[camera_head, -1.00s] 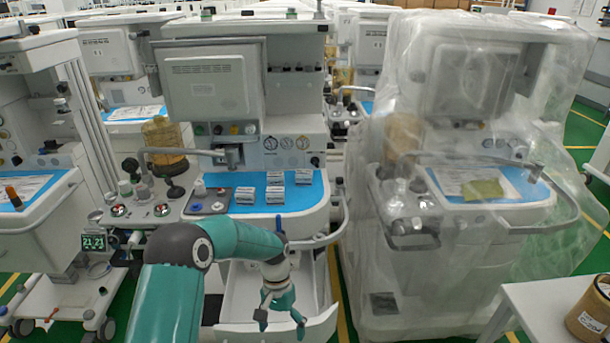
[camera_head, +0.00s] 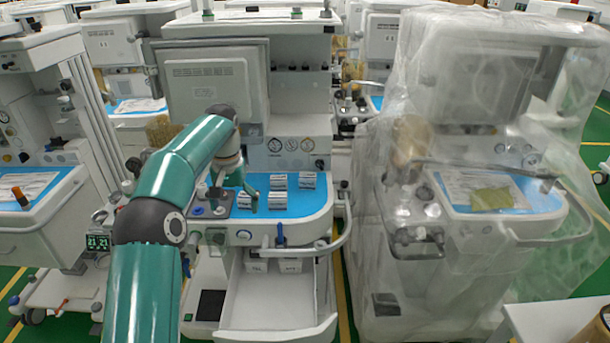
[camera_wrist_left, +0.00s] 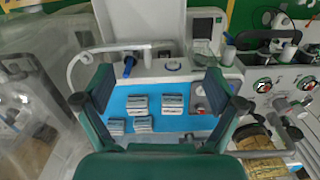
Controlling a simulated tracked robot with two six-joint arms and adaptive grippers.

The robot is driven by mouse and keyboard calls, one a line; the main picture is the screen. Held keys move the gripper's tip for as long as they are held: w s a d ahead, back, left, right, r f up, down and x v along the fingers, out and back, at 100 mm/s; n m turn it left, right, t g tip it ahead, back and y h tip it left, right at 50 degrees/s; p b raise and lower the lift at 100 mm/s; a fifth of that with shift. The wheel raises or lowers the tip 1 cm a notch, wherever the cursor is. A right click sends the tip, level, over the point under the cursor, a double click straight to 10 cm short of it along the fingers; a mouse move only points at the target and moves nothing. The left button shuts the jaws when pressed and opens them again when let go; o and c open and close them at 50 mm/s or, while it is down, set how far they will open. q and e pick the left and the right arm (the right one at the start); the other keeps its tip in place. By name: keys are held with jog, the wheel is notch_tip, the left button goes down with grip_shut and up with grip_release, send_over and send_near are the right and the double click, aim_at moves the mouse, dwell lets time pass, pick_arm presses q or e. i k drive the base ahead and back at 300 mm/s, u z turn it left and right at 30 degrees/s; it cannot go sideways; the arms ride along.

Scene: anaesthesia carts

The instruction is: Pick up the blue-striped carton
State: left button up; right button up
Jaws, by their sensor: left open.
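Several small pale cartons with dark bands lie on the blue mat (camera_head: 300,208) of the middle cart. One carton (camera_head: 278,181) is at the back, one (camera_head: 307,180) to its right, and one (camera_head: 277,199) in front. The wrist view shows two cartons (camera_wrist_left: 138,104) (camera_wrist_left: 172,103) in one row and two more (camera_wrist_left: 116,127) (camera_wrist_left: 143,124) in another. I cannot tell which has blue stripes. My left gripper (camera_head: 234,194) is over the mat's left part, partly hiding a carton. In the wrist view its open fingers (camera_wrist_left: 160,103) hold nothing. My right gripper is out of view.
An open white drawer (camera_head: 275,297) juts out below the worktop. A metal rail (camera_head: 343,230) curves round the worktop's right corner. A plastic-covered cart (camera_head: 480,255) stands to the right. The cart's monitor (camera_head: 212,88) rises behind the mat.

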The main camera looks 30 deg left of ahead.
aim_at(308, 180)
jog(key=z, duration=0.05)
jog(key=i, duration=1.3)
